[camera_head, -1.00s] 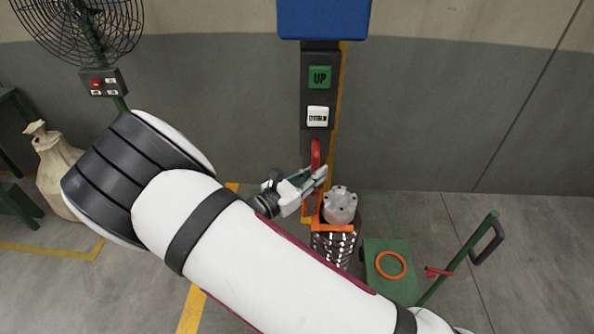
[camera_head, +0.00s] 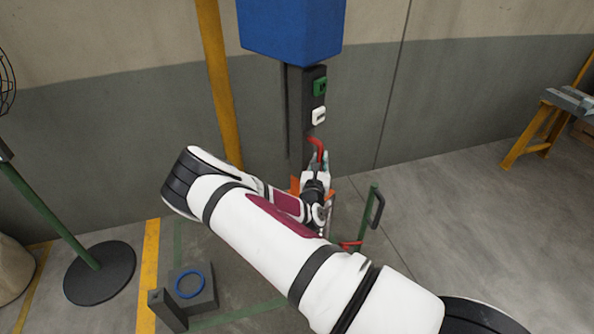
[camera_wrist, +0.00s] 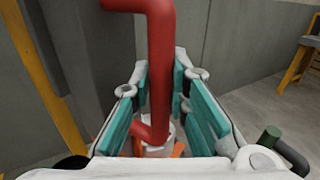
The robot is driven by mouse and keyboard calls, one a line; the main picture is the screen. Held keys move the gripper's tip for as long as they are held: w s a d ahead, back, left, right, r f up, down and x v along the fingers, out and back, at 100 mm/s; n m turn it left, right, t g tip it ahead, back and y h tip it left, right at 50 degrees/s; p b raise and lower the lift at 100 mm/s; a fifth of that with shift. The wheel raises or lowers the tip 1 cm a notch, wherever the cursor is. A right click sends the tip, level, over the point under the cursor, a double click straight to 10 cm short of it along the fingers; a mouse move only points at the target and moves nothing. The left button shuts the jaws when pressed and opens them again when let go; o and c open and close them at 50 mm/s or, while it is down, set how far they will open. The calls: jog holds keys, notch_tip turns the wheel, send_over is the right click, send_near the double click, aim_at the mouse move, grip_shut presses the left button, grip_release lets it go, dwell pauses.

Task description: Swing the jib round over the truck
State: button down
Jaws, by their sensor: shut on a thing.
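The jib carries a blue box (camera_head: 291,30) with a dark hanging control post (camera_head: 300,120) that has a green and a white button. A red handle (camera_head: 317,145) sticks out low on the post. My gripper (camera_head: 319,163) is at this handle. In the wrist view the red handle (camera_wrist: 160,60) runs down between the teal finger pads, and my gripper (camera_wrist: 160,85) is shut on it. An orange part (camera_head: 296,186) shows just below, mostly behind my arm. The truck's green upright with a dark grip (camera_head: 374,212) stands to the right; my arm hides its platform.
A dark block with a blue ring (camera_head: 189,283) sits on the floor at left, by a yellow post (camera_head: 219,80). A fan's round base (camera_head: 100,272) stands farther left. A yellow trestle (camera_head: 530,138) is at right. The floor between trestle and truck is clear.

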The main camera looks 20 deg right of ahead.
jog(key=w+d+n+t+y+p, duration=0.1)
jog(key=w+d, duration=0.3)
jog(key=d, duration=0.4)
jog(key=shift+d+n+y, duration=0.3)
jog(key=shift+d+y, duration=0.05)
jog(key=shift+y, duration=0.25)
jog(key=shift+r, duration=0.1)
jog(key=c, duration=1.5)
grip_release()
jog(key=shift+c, duration=0.2)
jog(key=v, duration=1.2)
